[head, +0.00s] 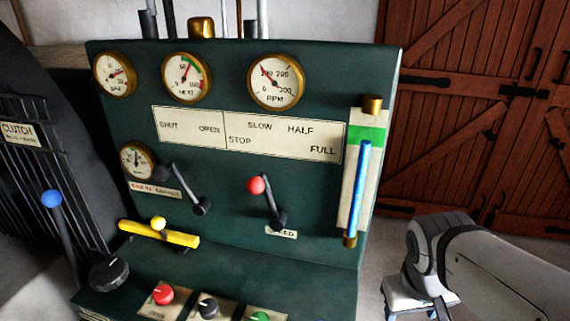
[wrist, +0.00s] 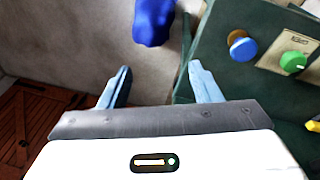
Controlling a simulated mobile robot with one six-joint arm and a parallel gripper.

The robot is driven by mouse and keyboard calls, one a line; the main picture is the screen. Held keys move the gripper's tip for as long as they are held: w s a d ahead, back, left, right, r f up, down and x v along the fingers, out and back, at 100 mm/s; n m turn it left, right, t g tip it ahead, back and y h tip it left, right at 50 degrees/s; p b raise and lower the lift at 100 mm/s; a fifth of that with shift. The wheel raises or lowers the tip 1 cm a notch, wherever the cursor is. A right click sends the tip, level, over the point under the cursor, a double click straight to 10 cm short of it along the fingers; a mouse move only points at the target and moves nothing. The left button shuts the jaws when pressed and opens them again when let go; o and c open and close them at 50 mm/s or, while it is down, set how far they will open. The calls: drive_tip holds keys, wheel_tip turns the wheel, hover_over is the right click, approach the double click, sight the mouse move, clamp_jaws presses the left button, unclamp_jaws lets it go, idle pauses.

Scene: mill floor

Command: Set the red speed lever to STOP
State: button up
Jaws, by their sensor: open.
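The red speed lever (head: 257,185) stands on the front of the green control panel, leaning up and to the left from its dark pivot. Above it is a white scale plate (head: 285,134) marked STOP, SLOW, HALF and FULL. The knob points towards the STOP and SLOW side; I cannot tell exactly which mark it is on. A SPEED label below is partly hidden by the pivot. My gripper (wrist: 159,82) is open and empty in the wrist view, beside the panel's side. The red lever is not in the wrist view.
A dark lever (head: 185,188) stands left of the red one, a blue gauge tube (head: 358,185) right. A yellow handle (head: 158,233) and several knobs, including a green knob (wrist: 294,62), sit lower. A blue object (wrist: 154,22) lies beyond my fingers.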

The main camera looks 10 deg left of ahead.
sight(254, 191)
drive_tip(key=w+a+r+n+t+h, duration=0.25)
drive_tip(key=w+n, duration=0.25)
drive_tip(key=n, duration=0.4)
drive_tip(key=w+a+r+n+t+h, duration=0.1)
drive_tip(key=w+a+n+t+h, duration=0.35)
drive_tip(key=n, duration=0.55)
drive_tip(key=a+r+n+t+y, duration=0.2)
drive_tip(key=a+n, duration=0.3)
drive_tip(key=a, duration=0.3)
drive_tip(key=w+a+r+n+t+y, duration=0.1)
drive_tip(key=a+n+t+y, duration=0.3)
drive_tip(key=a+n, duration=0.2)
drive_tip(key=w+a+r+n+t+y+b, duration=0.1)
drive_tip(key=a+r+n+t+y, duration=0.1)
drive_tip(key=a+n, duration=0.4)
drive_tip(key=shift+a+r+t+y, duration=0.2)
drive_tip(key=shift+a+y, duration=0.15)
drive_tip(key=shift+a, duration=0.55)
drive_tip(key=shift+a+r+t+y, duration=0.1)
drive_tip(key=shift+a+t+y, duration=0.2)
drive_tip(key=shift+a, duration=0.6)
drive_tip(key=shift+w+a+r+y, duration=0.1)
drive_tip(key=shift+a+y, duration=0.15)
drive_tip(key=w, duration=0.5)
drive_tip(key=w+p, duration=0.1)
drive_tip(key=w, duration=0.1)
drive_tip(key=shift+w+a, duration=0.2)
drive_tip(key=shift+a, duration=0.05)
